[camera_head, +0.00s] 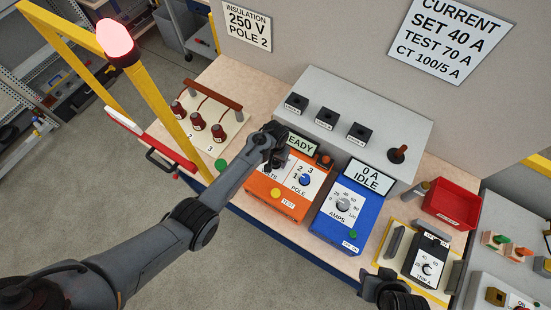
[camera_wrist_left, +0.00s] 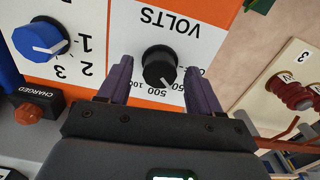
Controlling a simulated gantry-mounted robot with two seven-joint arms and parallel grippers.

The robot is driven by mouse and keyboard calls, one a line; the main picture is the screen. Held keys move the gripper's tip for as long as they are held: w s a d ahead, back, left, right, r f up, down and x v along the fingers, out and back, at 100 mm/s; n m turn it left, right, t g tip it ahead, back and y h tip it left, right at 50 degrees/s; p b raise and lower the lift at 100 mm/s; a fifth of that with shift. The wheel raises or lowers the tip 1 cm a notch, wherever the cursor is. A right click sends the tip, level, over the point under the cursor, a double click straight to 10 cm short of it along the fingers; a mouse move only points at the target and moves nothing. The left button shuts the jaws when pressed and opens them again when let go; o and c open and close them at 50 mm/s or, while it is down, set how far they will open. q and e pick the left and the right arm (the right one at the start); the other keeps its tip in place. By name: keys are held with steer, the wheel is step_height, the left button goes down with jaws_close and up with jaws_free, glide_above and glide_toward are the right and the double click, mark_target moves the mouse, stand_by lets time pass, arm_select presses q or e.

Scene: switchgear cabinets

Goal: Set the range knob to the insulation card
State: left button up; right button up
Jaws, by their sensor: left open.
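The insulation card (camera_head: 248,25) on the back panel reads 250 V, POLE 2. The orange tester (camera_head: 262,188) stands on the bench. Its black range knob (camera_wrist_left: 160,66), under the VOLTS label, shows in the left wrist view. The knob's white mark points toward the number scale, part of which my fingers cover, so I cannot tell the exact setting. My left gripper (camera_wrist_left: 160,92) is open, its two fingers on either side of the knob with gaps. In the head view my left gripper (camera_head: 275,152) hides the knob. My right gripper (camera_head: 385,284) is at the bottom edge.
The blue POLE knob (camera_wrist_left: 38,41) is beside the range knob, and an orange CHARGED lamp (camera_wrist_left: 38,112) is near my finger. A blue AMPS unit (camera_head: 338,222) stands to the right. Red-brown terminals (camera_head: 197,121) stand at left. A red bin (camera_head: 452,203) is farther right.

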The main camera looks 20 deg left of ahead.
mark_target(275, 161)
arm_select(q)
steer(key=shift+r, duration=0.85)
step_height(275, 161, up, 9)
steer(key=b, duration=0.1)
